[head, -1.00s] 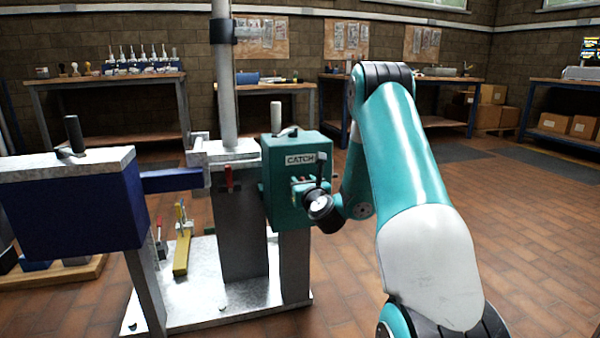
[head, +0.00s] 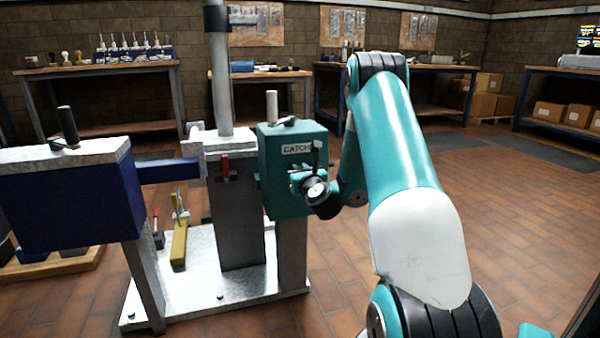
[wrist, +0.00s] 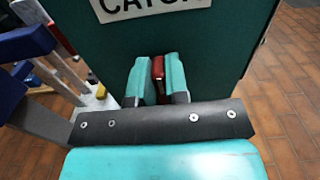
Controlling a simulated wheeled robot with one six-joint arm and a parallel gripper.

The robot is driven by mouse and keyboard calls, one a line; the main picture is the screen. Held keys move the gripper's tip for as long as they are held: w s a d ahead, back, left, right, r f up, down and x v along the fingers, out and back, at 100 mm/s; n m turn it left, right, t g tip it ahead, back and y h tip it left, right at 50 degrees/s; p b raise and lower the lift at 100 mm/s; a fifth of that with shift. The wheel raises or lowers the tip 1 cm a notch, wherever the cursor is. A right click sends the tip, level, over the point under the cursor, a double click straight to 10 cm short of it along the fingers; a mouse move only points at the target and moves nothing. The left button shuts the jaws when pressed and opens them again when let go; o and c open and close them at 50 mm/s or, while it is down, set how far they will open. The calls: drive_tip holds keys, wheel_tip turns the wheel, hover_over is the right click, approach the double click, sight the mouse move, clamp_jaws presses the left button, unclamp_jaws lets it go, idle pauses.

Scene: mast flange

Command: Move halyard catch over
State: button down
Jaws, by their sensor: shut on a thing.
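The catch is a teal box (head: 280,190) with a white "CATCH" label, on a grey post right of the mast. The label also shows, cut off, at the top of the wrist view. My gripper (head: 299,176) is at the front face of this box, below the label. In the wrist view its two teal fingers (wrist: 157,72) are shut on a red handle (wrist: 158,68) between them. The handle's far end and how it joins the box are hidden. A dark lever (head: 317,156) stands upright at the box's right front edge, close above my gripper.
A metal mast (head: 221,90) rises left of the box. A blue box (head: 70,205) with a metal top stands at the left. A red lever (head: 225,169) and a yellow bar (head: 179,243) are near the mast foot.

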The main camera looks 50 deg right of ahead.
drive_tip(key=shift+w+a+f+n+b, duration=0.2)
drive_tip(key=shift+a+f+n+b, duration=0.2)
drive_tip(key=shift+n, duration=2.55)
drive_tip(key=shift+w+a+f+n+b, duration=0.3)
drive_tip(key=shift+f+n, duration=0.25)
drive_tip(key=shift+n, duration=2.35)
drive_tip(key=shift+w+a+f+n+b, duration=0.15)
drive_tip(key=shift+a+f+n+b, duration=0.25)
drive_tip(key=shift+n, duration=2.55)
drive_tip(key=shift+f, duration=0.1)
drive_tip(key=c, duration=1.1)
unclamp_jaws()
drive_tip(key=shift+a, duration=0.1)
